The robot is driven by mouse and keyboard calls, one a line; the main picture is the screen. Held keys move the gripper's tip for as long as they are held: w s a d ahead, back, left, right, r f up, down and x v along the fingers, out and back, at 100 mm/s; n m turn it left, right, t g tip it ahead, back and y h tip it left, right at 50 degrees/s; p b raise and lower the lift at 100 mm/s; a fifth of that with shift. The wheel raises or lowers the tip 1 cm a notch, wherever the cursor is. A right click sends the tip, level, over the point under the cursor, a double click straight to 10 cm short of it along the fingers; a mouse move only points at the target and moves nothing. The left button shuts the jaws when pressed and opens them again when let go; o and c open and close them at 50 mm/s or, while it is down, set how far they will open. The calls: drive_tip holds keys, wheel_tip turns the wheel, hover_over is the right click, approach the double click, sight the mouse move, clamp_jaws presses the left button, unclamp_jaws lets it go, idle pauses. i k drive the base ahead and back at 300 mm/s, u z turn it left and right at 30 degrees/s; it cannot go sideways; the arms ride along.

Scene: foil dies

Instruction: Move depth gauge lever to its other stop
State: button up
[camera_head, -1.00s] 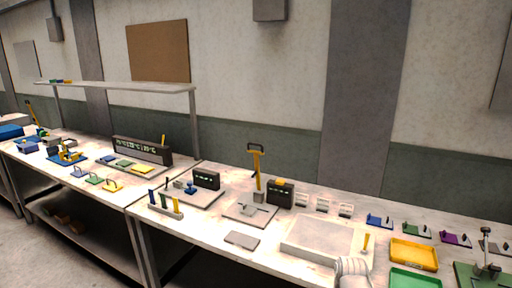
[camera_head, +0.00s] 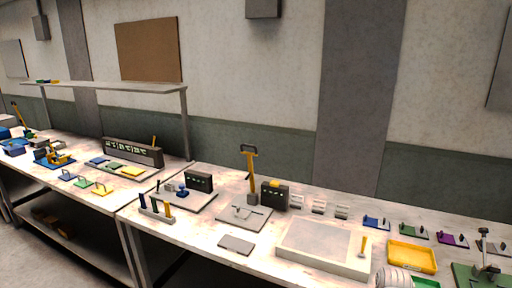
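No part is clearly labelled as the depth gauge, so I cannot tell which lever is its own. A tall yellow lever with a dark handle (camera_head: 250,170) stands upright at the back of a grey base plate (camera_head: 233,222) on the bench. A dark box with a small lit display (camera_head: 275,195) stands just right of it. A small grey fixture with a thin bar (camera_head: 243,210) sits on the same plate. My gripper's fingers do not show; only a white rounded part, probably of my arm, shows at the bottom right.
A pale raised slab (camera_head: 322,247) lies right of the plate, with a yellow tray (camera_head: 412,257) beyond it. A second display box (camera_head: 199,181) and a holder with coloured handles (camera_head: 157,211) stand to the left. A flat grey plate (camera_head: 237,245) lies near the front edge.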

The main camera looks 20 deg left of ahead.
sight(249, 155)
drive_tip(key=z, duration=0.05)
drive_tip(key=k, duration=1)
drive_tip(key=u, duration=0.45)
drive_tip(key=i, duration=1)
